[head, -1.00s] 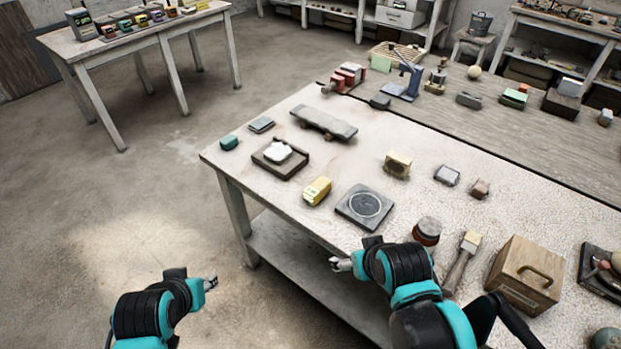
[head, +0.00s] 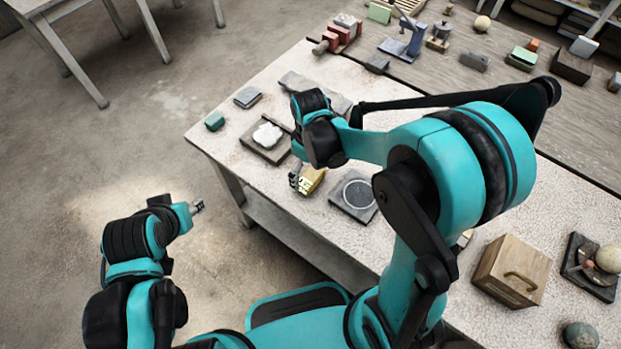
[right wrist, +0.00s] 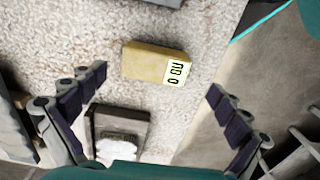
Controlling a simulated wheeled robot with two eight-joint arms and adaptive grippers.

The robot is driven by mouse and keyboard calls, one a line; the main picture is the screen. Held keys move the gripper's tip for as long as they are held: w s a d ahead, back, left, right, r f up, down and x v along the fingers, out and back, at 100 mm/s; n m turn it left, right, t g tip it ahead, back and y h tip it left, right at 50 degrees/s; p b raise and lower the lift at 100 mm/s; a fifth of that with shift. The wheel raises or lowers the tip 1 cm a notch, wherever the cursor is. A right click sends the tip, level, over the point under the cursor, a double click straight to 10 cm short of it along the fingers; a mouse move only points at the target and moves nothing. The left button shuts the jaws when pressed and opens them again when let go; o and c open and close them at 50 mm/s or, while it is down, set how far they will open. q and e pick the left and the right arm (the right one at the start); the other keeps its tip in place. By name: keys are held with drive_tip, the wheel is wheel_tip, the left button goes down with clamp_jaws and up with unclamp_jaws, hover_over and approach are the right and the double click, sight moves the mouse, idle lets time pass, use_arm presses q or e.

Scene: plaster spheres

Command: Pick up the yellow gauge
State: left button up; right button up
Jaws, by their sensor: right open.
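The yellow gauge (head: 312,180) is a small yellow block lying on the white speckled table (head: 224,138), near its left front edge. In the right wrist view the gauge (right wrist: 158,63) shows a pale label with dark marks at one end. My right gripper (head: 296,178) is right by the gauge in the head view, partly hidden by its own wrist. In the right wrist view my right gripper (right wrist: 160,98) has its fingers wide apart and empty, with the gauge lying beyond and between them. My left gripper (head: 198,207) is off the table over the floor, too small to read.
A dark tray with a white lump (head: 267,135) lies left of the gauge, and a dark square plate with a ring (head: 346,207) lies to its right. A wooden box (head: 512,270) stands at the right. Floor (head: 60,180) is open at the left.

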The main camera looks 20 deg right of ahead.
sight(310, 176)
drive_tip(key=f, duration=0.2)
drive_tip(key=f+b, duration=0.1)
drive_tip(key=f, duration=0.1)
drive_tip(key=f+b, duration=0.1)
drive_tip(key=shift+w+d+f, duration=0.2)
drive_tip(key=shift+w+f, duration=0.15)
drive_tip(key=shift+f, duration=0.05)
drive_tip(key=shift+r, duration=0.1)
drive_tip(key=shift+c, duration=0.3)
drive_tip(key=c, duration=1.3)
